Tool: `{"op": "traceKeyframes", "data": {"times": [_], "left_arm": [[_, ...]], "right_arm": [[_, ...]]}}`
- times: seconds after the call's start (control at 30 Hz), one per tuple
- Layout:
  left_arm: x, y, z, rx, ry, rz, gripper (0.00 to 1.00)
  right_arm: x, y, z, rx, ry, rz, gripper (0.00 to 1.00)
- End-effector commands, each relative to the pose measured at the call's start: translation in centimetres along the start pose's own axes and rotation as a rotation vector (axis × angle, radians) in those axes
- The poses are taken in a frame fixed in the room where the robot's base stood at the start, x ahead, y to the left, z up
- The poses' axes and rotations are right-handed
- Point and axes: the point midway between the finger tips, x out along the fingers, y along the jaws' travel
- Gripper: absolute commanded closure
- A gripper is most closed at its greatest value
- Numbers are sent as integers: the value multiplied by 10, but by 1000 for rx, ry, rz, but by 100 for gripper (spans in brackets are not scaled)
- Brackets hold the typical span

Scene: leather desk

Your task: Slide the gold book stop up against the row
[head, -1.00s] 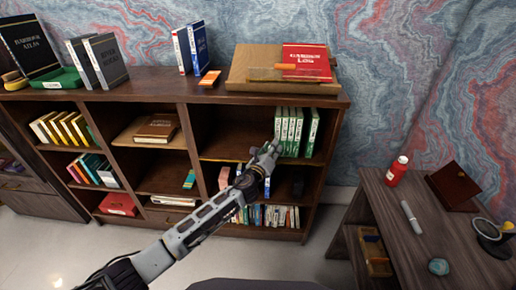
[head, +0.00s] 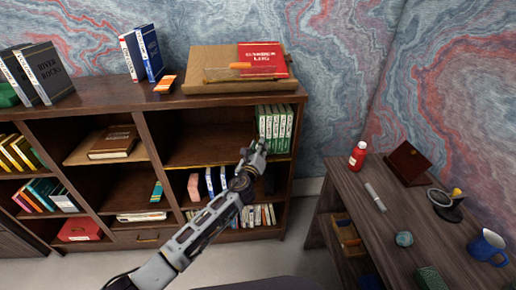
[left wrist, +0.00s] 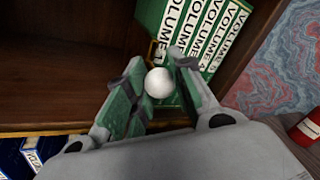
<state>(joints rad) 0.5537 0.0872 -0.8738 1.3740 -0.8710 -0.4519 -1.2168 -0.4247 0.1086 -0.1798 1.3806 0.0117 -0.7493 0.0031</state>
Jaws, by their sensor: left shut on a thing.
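The row of green volumes (head: 275,128) stands upright at the right end of the upper shelf compartment; it also shows in the left wrist view (left wrist: 208,40). The gold book stop (left wrist: 155,52) shows as a small gold edge by the lower left of the row, with a white round knob (left wrist: 158,83) in front of it. My left gripper (head: 257,148) is at the left end of the row. Its fingers (left wrist: 160,70) are shut on the knob. Most of the stop is hidden by the fingers, and I cannot tell whether it touches the first volume. My right gripper is not in view.
The compartment left of the row is empty (head: 205,145). A wooden board (head: 215,80) with a red book (head: 262,60) lies on the shelf top. Smaller books (head: 260,215) stand below. A side desk (head: 345,195) with a red bottle (head: 357,155) is at right.

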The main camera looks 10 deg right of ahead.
Motion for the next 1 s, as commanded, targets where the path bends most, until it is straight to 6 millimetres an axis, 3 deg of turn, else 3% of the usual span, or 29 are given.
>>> {"op": "traceKeyframes", "data": {"times": [0.03,0.07,0.2,0.67,1.0], "left_arm": [[-1,-4,-2,-1,4,-7,100],[-1,-4,-2,0,4,-7,72],[0,-3,-2,-1,3,-5,54],[-2,0,0,0,1,-1,53],[-20,1,-1,1,1,0,53]], "right_arm": [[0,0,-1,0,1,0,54],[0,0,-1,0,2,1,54],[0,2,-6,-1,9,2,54],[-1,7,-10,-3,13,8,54],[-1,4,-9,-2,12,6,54]]}}
